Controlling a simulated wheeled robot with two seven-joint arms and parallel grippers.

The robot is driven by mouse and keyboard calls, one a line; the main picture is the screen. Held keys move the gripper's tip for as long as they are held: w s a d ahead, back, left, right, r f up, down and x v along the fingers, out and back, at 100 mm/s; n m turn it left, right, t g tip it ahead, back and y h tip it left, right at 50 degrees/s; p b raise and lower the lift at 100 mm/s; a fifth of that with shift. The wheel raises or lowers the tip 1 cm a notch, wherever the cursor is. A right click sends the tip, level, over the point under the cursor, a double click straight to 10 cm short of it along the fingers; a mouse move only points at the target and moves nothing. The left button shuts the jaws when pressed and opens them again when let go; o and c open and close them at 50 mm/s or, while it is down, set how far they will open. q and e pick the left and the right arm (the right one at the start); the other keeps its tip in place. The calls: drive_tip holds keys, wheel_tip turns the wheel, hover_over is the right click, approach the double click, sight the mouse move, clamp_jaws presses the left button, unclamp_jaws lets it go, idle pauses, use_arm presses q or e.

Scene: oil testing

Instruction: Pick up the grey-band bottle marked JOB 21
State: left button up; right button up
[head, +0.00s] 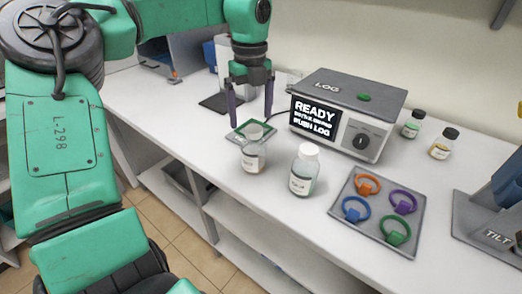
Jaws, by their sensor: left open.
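Two pale, labelled bottles stand upright near the table's front edge. The left bottle (253,158) is just in front of a green-and-grey pad; the right bottle (303,175) has a white cap. Their label print is too small to read, and I cannot tell which is JOB 21 or make out a grey band. My left gripper (252,121) is open, fingers pointing down over the pad, behind the left bottle's top. Nothing shows gripped between its fingers. My right gripper is not in view.
A LOG box (345,110) with a lit READY screen stands behind. A grey tray (343,211) holds several coloured rings. Two small black-capped bottles, green-labelled (412,126) and yellow-labelled (441,147), stand at the back right. A TILT stand (480,225) is at the right edge.

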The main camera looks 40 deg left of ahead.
sight(255, 144)
use_arm(q)
drive_tip(key=f, duration=0.3)
drive_tip(key=f+p, duration=0.1)
drive_tip(key=f, duration=0.3)
drive_tip(key=f+p, duration=0.1)
drive_tip(key=f, duration=0.2)
drive_tip(key=shift+w+f, duration=0.2)
drive_tip(key=shift+w, duration=0.15)
drive_tip(key=shift+w+d+r, duration=0.1)
drive_tip(key=shift+r, duration=0.05)
clamp_jaws()
